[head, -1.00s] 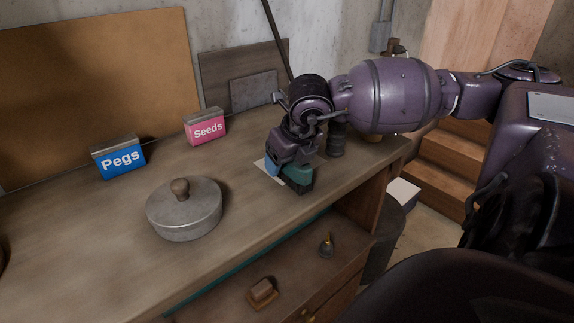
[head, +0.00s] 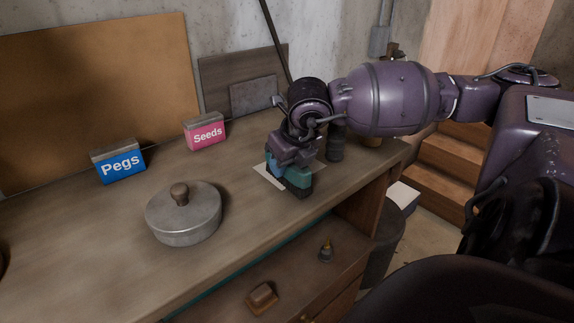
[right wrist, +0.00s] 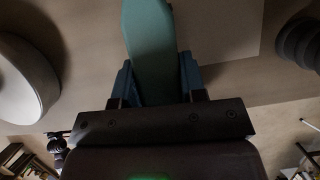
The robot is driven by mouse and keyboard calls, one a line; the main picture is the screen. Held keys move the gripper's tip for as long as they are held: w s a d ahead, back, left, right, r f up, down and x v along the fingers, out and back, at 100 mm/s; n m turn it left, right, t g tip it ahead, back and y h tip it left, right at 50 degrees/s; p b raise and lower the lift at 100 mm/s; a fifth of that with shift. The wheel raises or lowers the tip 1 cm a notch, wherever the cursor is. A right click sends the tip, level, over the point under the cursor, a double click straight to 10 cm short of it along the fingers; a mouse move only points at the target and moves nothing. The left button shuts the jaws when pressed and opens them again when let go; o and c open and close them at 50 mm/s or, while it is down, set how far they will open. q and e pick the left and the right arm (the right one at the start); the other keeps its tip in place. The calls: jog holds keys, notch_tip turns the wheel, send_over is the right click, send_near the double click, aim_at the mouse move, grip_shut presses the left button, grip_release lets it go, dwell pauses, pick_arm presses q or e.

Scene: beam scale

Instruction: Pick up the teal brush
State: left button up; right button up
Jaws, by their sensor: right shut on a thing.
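The teal brush (head: 300,180) is at the right part of the workbench top, over a pale sheet, partly covered by my right gripper (head: 284,167). In the right wrist view, the brush's teal body (right wrist: 150,45) runs between the two blue fingers of the right gripper (right wrist: 158,78). The right gripper is shut on the brush. Whether the brush touches the bench or hangs just above it is hard to tell. My left gripper is not in view.
A lidded metal pot (head: 184,215) stands left of the brush. A blue Pegs box (head: 119,161) and a pink Seeds box (head: 205,132) stand behind. A dark cylinder (head: 335,143) stands close behind the gripper. Below is an open drawer (head: 290,276) with small items.

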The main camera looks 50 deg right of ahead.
notch_tip(320, 180, up, 20)
jog(key=shift+p, duration=0.35)
jog(key=o, duration=0.3)
jog(key=shift+c, duration=0.6)
jog(key=shift+s, duration=0.15)
